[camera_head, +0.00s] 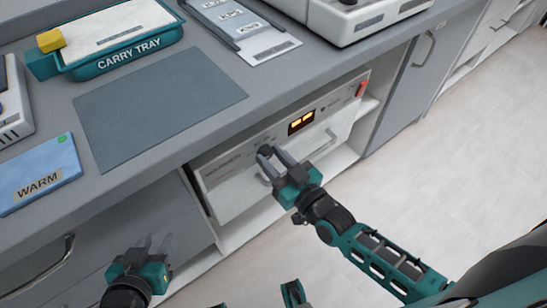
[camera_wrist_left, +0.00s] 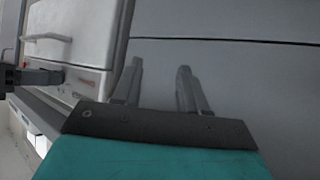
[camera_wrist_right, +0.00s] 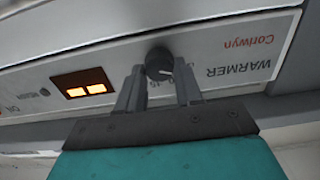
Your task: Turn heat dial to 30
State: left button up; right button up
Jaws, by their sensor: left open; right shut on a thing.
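The warmer (camera_head: 225,170) is a white drawer unit under the counter, with a control panel along its top edge. Its dark round heat dial (camera_head: 265,152) sits left of a lit amber display (camera_head: 301,122). My right gripper (camera_head: 270,158) is shut on the dial, one finger on each side. In the right wrist view the dial (camera_wrist_right: 159,63) shows between the fingertips, with a pale pointer mark; the display digits are too blurred to read. My left gripper (camera_head: 152,245) is open and empty, low in front of the cabinet, left of the warmer.
A red switch (camera_head: 361,89) sits at the panel's right end, above a drawer handle (camera_head: 318,146). On the counter are a carry tray (camera_head: 120,58), a grey mat (camera_head: 155,110) and a blue WARM pad (camera_head: 40,175). The floor (camera_head: 440,150) at right is clear.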

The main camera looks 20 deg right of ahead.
jog(key=shift+m, duration=0.3)
jog(key=shift+m+p, duration=0.45)
jog(key=shift+m, duration=0.55)
jog(key=m, duration=0.3)
jog(key=shift+d+m, duration=0.1)
jog(key=shift+m, duration=0.3)
jog(key=shift+f+m, duration=0.1)
jog(key=shift+m, duration=0.9)
jog(key=o, duration=1)
